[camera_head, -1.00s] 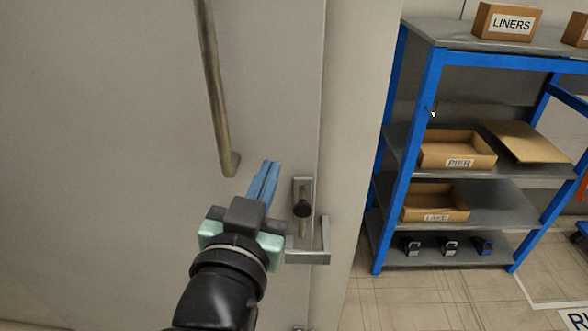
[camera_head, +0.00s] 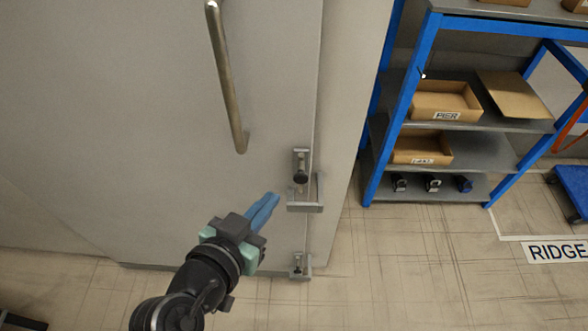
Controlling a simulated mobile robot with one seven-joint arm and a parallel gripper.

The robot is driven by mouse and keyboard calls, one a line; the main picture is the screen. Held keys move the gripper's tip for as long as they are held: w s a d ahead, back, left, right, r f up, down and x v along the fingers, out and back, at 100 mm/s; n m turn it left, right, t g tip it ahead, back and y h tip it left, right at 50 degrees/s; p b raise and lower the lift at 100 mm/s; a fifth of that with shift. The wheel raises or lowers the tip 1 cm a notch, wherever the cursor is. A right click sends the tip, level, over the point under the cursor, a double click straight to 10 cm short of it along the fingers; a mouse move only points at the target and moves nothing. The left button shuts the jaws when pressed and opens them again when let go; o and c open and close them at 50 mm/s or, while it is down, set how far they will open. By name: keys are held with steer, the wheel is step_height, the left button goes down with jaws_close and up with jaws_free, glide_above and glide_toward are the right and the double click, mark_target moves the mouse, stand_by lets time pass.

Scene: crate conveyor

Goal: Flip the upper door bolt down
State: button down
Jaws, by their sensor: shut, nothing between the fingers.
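The upper door bolt (camera_head: 300,166) is a small grey metal piece with a black knob, near the right edge of the pale door (camera_head: 170,110). An L-shaped grey bracket (camera_head: 306,207) sits just below and right of the knob. A similar lower bolt (camera_head: 299,263) is near the door's bottom edge. My gripper (camera_head: 274,198) is shut, its blue fingers pressed together and empty. In the picture its tips lie left of and slightly below the upper knob, with a small gap. I cannot tell the depth between them.
A long vertical door handle (camera_head: 226,80) is above left of the bolts. A blue-framed shelf (camera_head: 413,95) with labelled cardboard boxes stands at the right. A blue cart (camera_head: 572,190) is at the right edge. Tiled floor (camera_head: 430,260) is clear in front of the shelf.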

stand_by(0.3)
steer(key=p, duration=0.2)
glide_above(301, 183)
steer(key=s+a, duration=0.2)
steer(key=s, duration=0.1)
step_height(301, 183, down, 6)
steer(key=shift+w+d+f, duration=0.15)
steer(key=shift+f, duration=0.25)
steer(key=shift+w+d+f, duration=0.1)
steer(key=shift+d+f, duration=0.05)
steer(key=shift+f, duration=0.2)
step_height(301, 183, down, 8)
steer(key=b, duration=0.8)
steer(key=shift+r, duration=0.2)
